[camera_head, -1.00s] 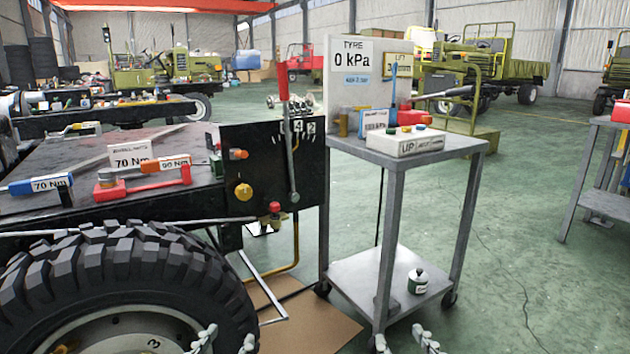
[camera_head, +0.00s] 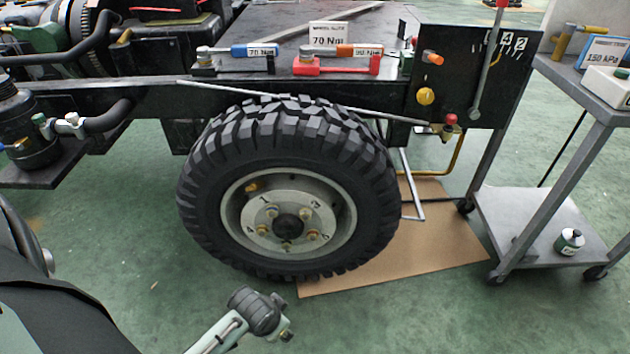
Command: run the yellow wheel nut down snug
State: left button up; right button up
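The large black tyre (camera_head: 210,190) stands in the middle, its pale wheel disc (camera_head: 250,258) facing me. Several small nuts ring the dark hub (camera_head: 288,227), with numbers beside them. A blue-handled wrench labelled 70 Nm (camera_head: 240,51) and an orange-handled one (camera_head: 355,51) lie on the chassis deck above the tyre. My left gripper (camera_head: 280,325) shows low in front of the wheel, apart from it; its fingers are unclear. My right gripper is out of view.
A white 70 Nm card (camera_head: 328,35) stands behind the wrenches. A black panel (camera_head: 470,75) with levers and knobs is right of the wheel. A grey cart (camera_head: 545,235) stands further right. Cardboard (camera_head: 420,255) lies beside the tyre. Floor in front is clear.

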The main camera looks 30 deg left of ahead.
aim_at(262, 230)
jog(key=u, duration=1.4)
